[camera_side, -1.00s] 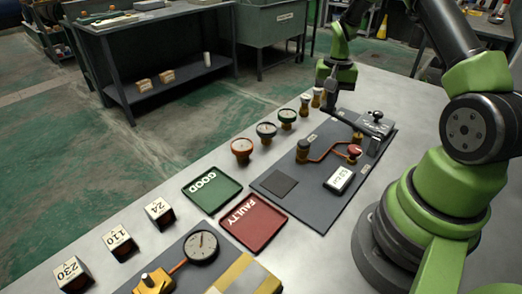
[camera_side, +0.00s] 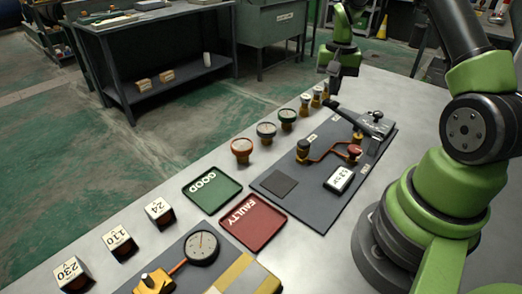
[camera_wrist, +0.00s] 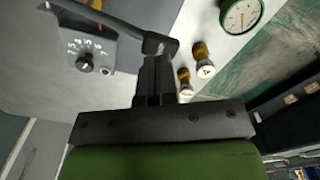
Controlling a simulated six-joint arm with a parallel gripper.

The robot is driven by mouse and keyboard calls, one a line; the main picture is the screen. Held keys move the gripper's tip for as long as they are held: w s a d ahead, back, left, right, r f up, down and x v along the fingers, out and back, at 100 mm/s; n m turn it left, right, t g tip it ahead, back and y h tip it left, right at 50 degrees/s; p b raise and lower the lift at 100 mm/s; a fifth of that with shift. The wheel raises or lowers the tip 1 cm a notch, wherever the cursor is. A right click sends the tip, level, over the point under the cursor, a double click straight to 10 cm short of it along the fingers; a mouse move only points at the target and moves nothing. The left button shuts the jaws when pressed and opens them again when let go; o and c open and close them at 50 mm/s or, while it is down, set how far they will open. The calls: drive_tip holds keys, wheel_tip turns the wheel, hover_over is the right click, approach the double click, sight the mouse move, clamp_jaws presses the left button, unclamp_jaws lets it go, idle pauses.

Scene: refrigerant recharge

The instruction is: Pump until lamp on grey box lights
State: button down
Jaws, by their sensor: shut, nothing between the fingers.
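The grey box (camera_side: 378,124) stands at the far right end of the dark board in the side view. In the wrist view the box (camera_wrist: 72,50) shows a dial knob and a small round lamp (camera_wrist: 104,71), which looks dull; it is too small to be sure. A dark pump lever (camera_side: 350,115) slopes up from the board towards my gripper, and its end (camera_wrist: 160,43) shows in the wrist view. My gripper (camera_side: 331,92) is shut and empty. Its tips (camera_wrist: 157,60) are at the lever's end; I cannot tell whether they touch.
Several gauges and brass fittings (camera_side: 286,117) stand in a row left of the board (camera_side: 325,209). The board carries a red knob (camera_side: 355,151), copper pipe and a white display (camera_side: 339,179). Green (camera_side: 211,189) and red (camera_side: 254,222) trays lie nearer.

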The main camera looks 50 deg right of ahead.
drive_tip(key=shift+r, duration=0.2)
drive_tip(key=shift+f, duration=0.1)
drive_tip(key=shift+f, duration=1.35)
drive_tip(key=shift+r, duration=1.45)
drive_tip(key=shift+r, duration=2.5)
